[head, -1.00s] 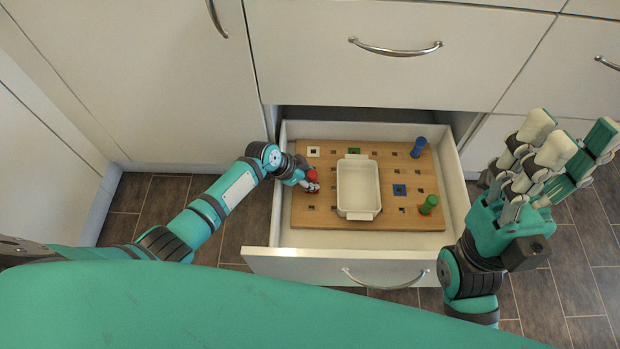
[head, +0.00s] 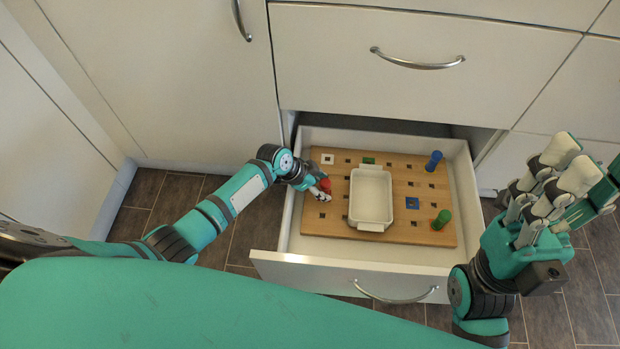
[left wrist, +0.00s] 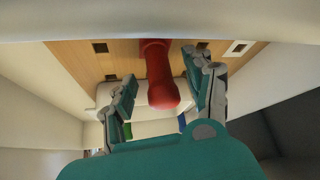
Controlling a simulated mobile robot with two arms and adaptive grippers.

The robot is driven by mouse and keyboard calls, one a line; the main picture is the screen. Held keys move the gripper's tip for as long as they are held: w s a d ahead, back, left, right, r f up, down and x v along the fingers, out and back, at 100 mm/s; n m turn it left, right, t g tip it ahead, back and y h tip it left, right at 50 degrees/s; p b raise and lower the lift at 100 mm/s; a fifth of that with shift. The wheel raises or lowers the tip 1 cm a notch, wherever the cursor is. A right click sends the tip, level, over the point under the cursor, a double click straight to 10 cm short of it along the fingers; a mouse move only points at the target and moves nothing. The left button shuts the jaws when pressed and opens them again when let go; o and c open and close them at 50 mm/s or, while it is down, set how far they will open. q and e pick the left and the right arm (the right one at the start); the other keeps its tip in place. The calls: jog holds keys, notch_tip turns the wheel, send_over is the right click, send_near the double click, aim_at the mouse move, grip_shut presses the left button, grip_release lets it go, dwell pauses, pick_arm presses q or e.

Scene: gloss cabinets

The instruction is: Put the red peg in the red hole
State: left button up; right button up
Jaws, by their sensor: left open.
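The red peg (head: 325,184) stands on the left part of the wooden pegboard (head: 433,196), partly hidden by my left gripper (head: 318,190). In the left wrist view the red peg (left wrist: 158,72) is between the two fingers of my left gripper (left wrist: 162,90). The fingers are open, with a visible gap on the left side of the peg. The pegboard lies in the open drawer. I cannot clearly make out a red hole in the board. My right gripper (head: 562,190) is at the right, beside the drawer, open and empty with fingers spread.
A white dish (head: 371,199) sits on the middle of the board. A blue peg (head: 434,160) and a green peg (head: 441,219) stand at the right. Blue (head: 412,203), white (head: 327,159) and green (head: 369,160) squares mark holes. The drawer front (head: 310,276) and walls surround the board.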

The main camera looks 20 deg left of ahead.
pick_arm(q)
jog(key=v, duration=1)
jog(key=shift+s+a+r, duration=0.15)
jog(key=shift+r, duration=0.15)
